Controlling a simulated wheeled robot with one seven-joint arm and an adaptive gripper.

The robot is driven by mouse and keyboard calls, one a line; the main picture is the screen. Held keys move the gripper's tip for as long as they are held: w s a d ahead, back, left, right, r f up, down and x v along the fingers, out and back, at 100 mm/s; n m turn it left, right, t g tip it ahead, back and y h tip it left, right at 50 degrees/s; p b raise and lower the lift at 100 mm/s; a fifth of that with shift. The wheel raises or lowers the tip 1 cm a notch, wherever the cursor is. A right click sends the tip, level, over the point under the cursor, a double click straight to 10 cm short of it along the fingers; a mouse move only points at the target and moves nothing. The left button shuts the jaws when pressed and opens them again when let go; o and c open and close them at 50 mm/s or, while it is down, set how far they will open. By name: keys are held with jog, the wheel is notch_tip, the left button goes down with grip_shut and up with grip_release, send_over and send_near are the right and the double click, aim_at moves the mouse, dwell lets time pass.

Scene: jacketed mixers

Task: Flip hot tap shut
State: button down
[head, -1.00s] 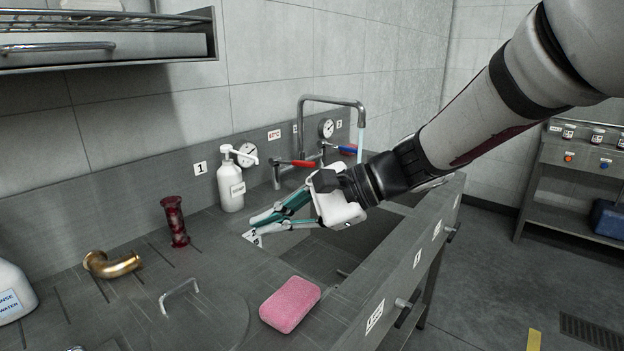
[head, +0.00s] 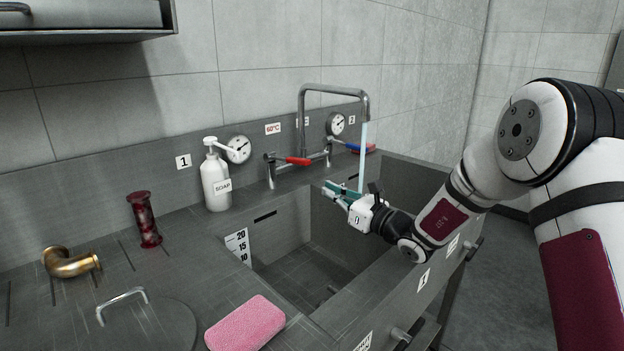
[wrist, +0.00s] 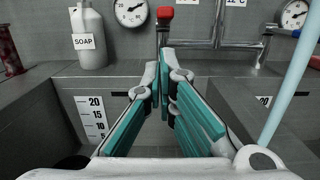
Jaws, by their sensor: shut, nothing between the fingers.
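The hot tap's red lever (head: 299,161) sits at the left of the mixer, under the 60°C label; in the wrist view its red end (wrist: 165,13) points toward the camera. The blue lever (head: 360,148) is at the mixer's right. Water (head: 363,158) runs from the spout (head: 335,87) into the sink. My gripper (head: 327,188) is shut and empty, over the sink, in front of and below the red lever and apart from it. In the wrist view its closed fingertips (wrist: 161,68) line up below the red end.
A soap bottle (head: 216,180) stands left of the mixer, with a gauge (head: 238,149) behind it. A pink sponge (head: 246,325) lies on the front counter. A brass elbow (head: 70,262) and a dark red fitting (head: 144,220) stand at left. The sink basin (head: 275,240) is open below my gripper.

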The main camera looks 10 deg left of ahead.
aim_at(307, 165)
jog(key=shift+a, duration=0.1)
jog(key=b+x, duration=0.1)
jog(key=x, duration=0.9)
jog(key=shift+r, duration=0.1)
dwell(0.4)
jog(key=shift+r+g+h+p, duration=0.7)
jog(key=shift+r+h+p, duration=0.2)
jog(key=shift+r+p, duration=1)
jog(key=shift+g+h, duration=0.3)
jog(key=shift+h, duration=0.1)
jog(key=shift+w+a+r+p, duration=0.15)
jog(key=shift+r+p, duration=0.2)
jog(key=shift+r, duration=0.35)
jog(key=shift+w+a+r+p, duration=0.15)
jog(key=shift+r+p, duration=0.15)
jog(key=shift+r, duration=0.4)
jog(key=shift+w+a+r+p, duration=0.1)
jog(key=shift+r+p, duration=0.25)
jog(key=shift+r, duration=0.35)
